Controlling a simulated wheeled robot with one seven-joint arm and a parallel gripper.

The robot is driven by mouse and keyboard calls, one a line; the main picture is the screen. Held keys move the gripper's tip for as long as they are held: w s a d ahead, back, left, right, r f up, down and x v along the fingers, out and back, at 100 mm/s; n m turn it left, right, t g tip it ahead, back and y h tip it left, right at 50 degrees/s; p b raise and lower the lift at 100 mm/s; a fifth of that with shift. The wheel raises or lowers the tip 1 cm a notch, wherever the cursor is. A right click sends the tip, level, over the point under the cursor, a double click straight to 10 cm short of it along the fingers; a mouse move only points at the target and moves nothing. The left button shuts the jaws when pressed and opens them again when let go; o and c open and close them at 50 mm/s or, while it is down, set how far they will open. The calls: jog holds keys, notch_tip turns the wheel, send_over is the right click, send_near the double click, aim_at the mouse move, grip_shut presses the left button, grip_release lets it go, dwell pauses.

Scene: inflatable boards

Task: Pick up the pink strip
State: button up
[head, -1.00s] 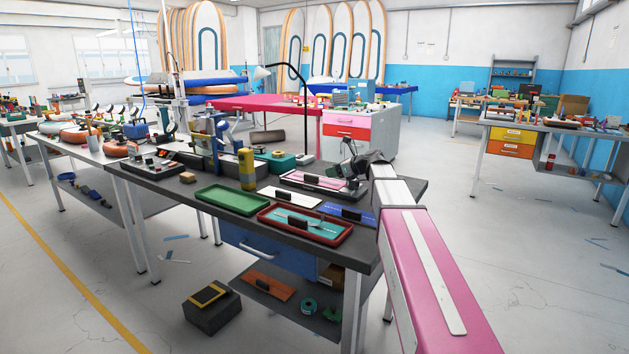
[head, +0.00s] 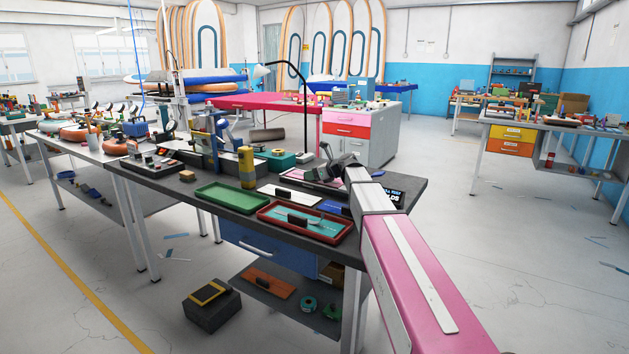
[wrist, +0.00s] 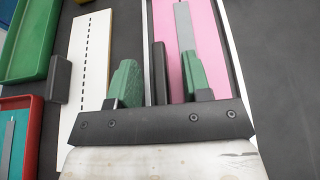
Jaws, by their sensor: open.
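In the head view, a little of the pink (head: 294,173) shows on the dark bench; my arm hides the rest. My gripper (wrist: 160,82) is open, its two green fingers apart. A dark upright block (wrist: 158,68) shows between the fingers, at the strip's left part. I cannot tell whether either finger touches it. In the head view, my gripper (head: 332,160) is over the strip, its fingertips unclear.
A white strip with a dashed line (wrist: 92,50) and a dark block lies left of the pink strip. A green tray (head: 232,198) and a red tray (head: 262,226) with a teal strip sit nearer. A yellow bottle (head: 247,168) and a black lamp (head: 306,100) stand on the bench.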

grip_shut()
jog(key=shift+r, duration=0.15)
